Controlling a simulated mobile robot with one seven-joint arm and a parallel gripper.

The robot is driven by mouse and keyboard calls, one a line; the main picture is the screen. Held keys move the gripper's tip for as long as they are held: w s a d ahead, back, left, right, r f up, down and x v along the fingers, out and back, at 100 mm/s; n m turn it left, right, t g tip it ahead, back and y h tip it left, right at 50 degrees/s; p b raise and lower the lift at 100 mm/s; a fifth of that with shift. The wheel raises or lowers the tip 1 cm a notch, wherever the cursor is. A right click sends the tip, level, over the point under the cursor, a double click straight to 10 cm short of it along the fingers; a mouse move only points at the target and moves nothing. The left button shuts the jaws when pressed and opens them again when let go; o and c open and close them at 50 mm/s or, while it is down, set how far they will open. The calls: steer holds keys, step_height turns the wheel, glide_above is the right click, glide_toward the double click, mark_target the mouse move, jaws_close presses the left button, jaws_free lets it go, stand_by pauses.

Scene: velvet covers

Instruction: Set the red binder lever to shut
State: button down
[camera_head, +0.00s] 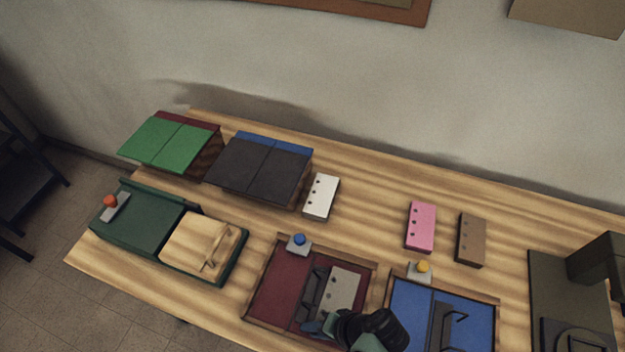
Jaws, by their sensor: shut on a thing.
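The dark red binder (272,290) lies open at the front middle of the table, with a grey punched block (346,285) on its right half. Its dark clamp mechanism (312,290) runs along the middle. My gripper (318,326) is low over the front of this binder, at the near end of the mechanism. It is shut on the red binder lever, which my fingers and wrist largely hide. The lever's exact angle cannot be made out.
A blue binder (410,305) with a raised wire lever lies close to the right. A green binder (145,228) holding a tan block lies left. White (321,196), pink (420,226) and brown (470,240) blocks stand behind. A dark machine (570,290) is at far right.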

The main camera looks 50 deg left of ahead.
stand_by(0.4)
steer(key=c, duration=0.7)
jaws_free()
steer(key=shift+c, duration=0.2)
